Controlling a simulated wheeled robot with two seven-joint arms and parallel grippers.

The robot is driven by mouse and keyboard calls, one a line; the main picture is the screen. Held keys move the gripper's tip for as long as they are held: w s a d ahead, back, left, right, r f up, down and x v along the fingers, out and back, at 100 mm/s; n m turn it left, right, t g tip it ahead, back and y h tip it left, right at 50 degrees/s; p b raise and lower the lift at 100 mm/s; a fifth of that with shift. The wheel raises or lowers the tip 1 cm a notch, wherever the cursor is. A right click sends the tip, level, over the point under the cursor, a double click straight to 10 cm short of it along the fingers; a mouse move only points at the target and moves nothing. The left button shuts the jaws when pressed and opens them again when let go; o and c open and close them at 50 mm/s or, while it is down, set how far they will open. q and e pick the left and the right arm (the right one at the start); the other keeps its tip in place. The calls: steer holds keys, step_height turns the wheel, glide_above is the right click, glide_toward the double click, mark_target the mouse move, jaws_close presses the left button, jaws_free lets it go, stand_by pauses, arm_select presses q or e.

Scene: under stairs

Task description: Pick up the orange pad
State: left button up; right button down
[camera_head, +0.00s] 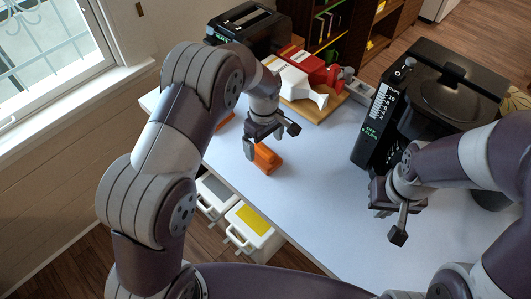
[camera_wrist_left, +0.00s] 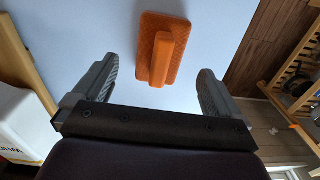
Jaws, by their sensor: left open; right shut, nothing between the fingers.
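The orange pad (camera_head: 266,158) lies on the white table near its left edge. In the left wrist view the orange pad (camera_wrist_left: 163,48) is a flat rounded plate with a raised ridge along its middle. My left gripper (camera_head: 270,138) is open just above and beside the pad, and hides part of it in the head view. In the left wrist view the fingers of my left gripper (camera_wrist_left: 156,85) are spread wide, with the pad ahead of them and roughly centred between them. Nothing is between the fingers. My right gripper (camera_head: 397,222) is shut and empty over the right part of the table.
A black coffee maker (camera_head: 385,115) stands at the right. A black toaster (camera_head: 250,25) is at the back. The table's middle (camera_head: 310,190) is clear. White bins (camera_head: 250,222) stand below its left edge.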

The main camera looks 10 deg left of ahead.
mark_target(264, 149)
arm_select(q)
steer(key=f+p, duration=0.2)
steer(key=f, duration=0.3)
steer(key=shift+s, duration=0.2)
steer(key=shift+f, duration=0.25)
steer(key=shift+w, duration=0.2)
steer(key=c, duration=1.1)
steer(key=shift+c, duration=0.2)
steer(key=shift+r, duration=0.3)
steer(key=r+b, duration=0.1)
steer(key=r, duration=0.1)
steer(key=r+b, duration=0.1)
steer(key=shift+s+d+r, duration=0.2)
steer(key=shift+d+r, duration=0.15)
steer(key=shift+d, duration=0.05)
steer(key=s+d+r+b, duration=0.2)
steer(key=s+d+r, duration=0.3)
steer(key=d, duration=0.4)
steer(key=shift+d+r, duration=0.35)
steer(key=shift+r, duration=0.5)
